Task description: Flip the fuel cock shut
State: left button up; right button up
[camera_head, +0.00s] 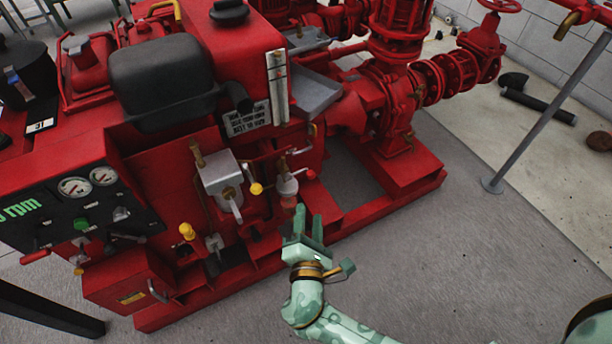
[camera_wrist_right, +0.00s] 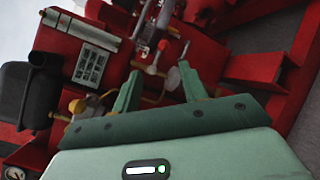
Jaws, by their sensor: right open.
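A small valve assembly with a pale glass-like bowl (camera_head: 287,184) sits on the front of the red pumpset, with a small red knob (camera_head: 311,174) on its right. I take this for the fuel cock, but cannot read its handle position clearly. A thin grey lever (camera_head: 299,151) shows just above it. My right gripper (camera_head: 309,222) is below and right of the bowl, fingers pointing up toward it, apart and empty. In the right wrist view, the pale bowl (camera_wrist_right: 172,79) lies beyond and between the two open fingers. My left gripper is not in view.
A silver filter block (camera_head: 221,178) with a yellow knob (camera_head: 256,188) stands left of the bowl. A gauge panel (camera_head: 80,205) is at the far left. The red base rail (camera_head: 375,215) runs under the pumpset. Grey floor (camera_head: 440,260) at the right is mostly free.

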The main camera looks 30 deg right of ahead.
aim_at(310, 179)
jog(key=b+x, duration=0.3)
jog(key=x, duration=0.9)
jog(key=shift+w+d+f+b, duration=0.15)
jog(key=shift+w+f+b, duration=0.05)
jog(key=shift+w+b, duration=0.1)
jog(key=shift+w+d+r, duration=0.1)
jog(key=shift+w+d, duration=0.1)
jog(key=shift+w, duration=0.1)
grip_shut()
jog(key=shift+m, duration=0.4)
jog(key=shift+s+f, duration=0.1)
jog(key=shift+f, duration=0.15)
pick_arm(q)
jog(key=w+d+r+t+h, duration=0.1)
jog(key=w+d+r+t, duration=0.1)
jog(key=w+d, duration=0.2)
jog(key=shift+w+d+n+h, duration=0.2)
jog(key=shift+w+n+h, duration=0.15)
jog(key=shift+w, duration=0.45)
pick_arm(e)
grip_release()
